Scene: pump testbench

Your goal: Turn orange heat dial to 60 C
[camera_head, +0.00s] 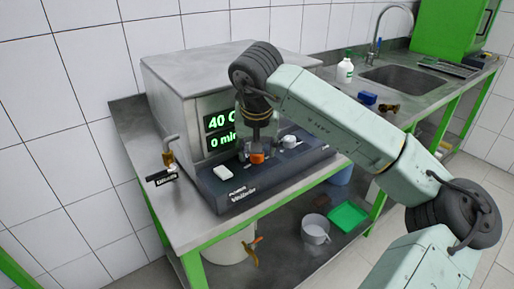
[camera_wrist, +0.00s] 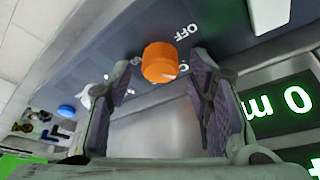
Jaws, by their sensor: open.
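The orange heat dial (camera_head: 257,157) sits on the dark sloped control panel (camera_head: 217,190) of the testbench. My gripper (camera_head: 257,146) points down right over it. In the wrist view the orange dial (camera_wrist: 159,61) shows between and just beyond the tips of my open gripper (camera_wrist: 160,72), with a small pale mark on its edge and "OFF" lettering beside it. Whether the fingers touch the dial I cannot tell. In the wrist view, part of the display (camera_wrist: 282,104) shows turned over.
A white switch (camera_head: 222,172) is left of the dial and a white knob (camera_head: 290,141) is right of it. A brass valve (camera_head: 168,158) stands at the bench's left. A white bottle (camera_head: 345,70), a blue block (camera_head: 368,98) and a sink (camera_head: 405,78) are further right.

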